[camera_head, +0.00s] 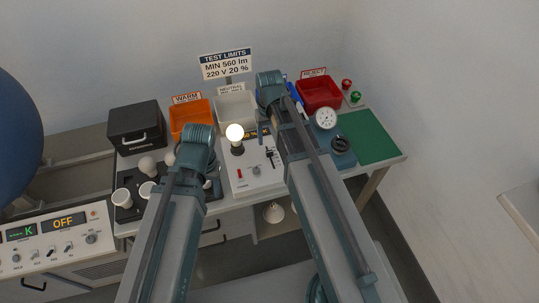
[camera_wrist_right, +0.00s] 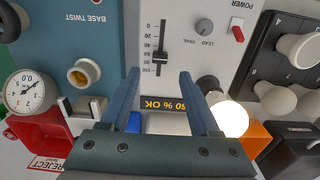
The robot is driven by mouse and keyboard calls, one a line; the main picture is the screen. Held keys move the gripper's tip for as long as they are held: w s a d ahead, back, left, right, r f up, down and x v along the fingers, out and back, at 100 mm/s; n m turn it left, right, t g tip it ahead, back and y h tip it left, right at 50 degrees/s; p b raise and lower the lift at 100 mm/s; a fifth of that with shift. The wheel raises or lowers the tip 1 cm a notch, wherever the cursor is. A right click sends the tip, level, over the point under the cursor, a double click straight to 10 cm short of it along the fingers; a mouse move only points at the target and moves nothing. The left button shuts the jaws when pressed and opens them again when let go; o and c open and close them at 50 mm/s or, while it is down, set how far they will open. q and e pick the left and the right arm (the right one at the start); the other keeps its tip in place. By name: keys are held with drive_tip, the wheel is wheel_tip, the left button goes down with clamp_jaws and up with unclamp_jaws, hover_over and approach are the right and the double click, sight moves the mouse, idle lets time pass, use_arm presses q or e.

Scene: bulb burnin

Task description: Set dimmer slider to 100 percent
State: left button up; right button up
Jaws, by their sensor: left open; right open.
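The dimmer slider (camera_wrist_right: 159,57) is a black knob on a vertical slot in the white panel (camera_wrist_right: 190,60). In the right wrist view its scale runs from 0 at the top to 100 at the bottom, and the knob sits past the middle toward 100. The slider also shows in the head view (camera_head: 269,154). The amber display (camera_wrist_right: 173,104) reads about 50 or 60 % OK. A lit bulb (camera_head: 235,132) stands on the panel. My right gripper (camera_wrist_right: 163,90) is open and empty above the panel, apart from the knob. My left gripper (camera_head: 208,172) is open, partly hidden by its arm.
A red switch (camera_wrist_right: 237,32) and a grey knob (camera_wrist_right: 204,26) are beside the slider. A dark bulb tray (camera_head: 128,203) lies left. Behind are an orange bin (camera_head: 190,113) and red bin (camera_head: 319,93). A teal base-twist unit with gauge (camera_head: 326,118) stands right. The green mat (camera_head: 368,137) is clear.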

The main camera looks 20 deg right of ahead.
sight(270, 152)
wheel_tip(270, 152, down, 7)
drive_tip(key=b, duration=0.6)
clamp_jaws()
idle(1.2)
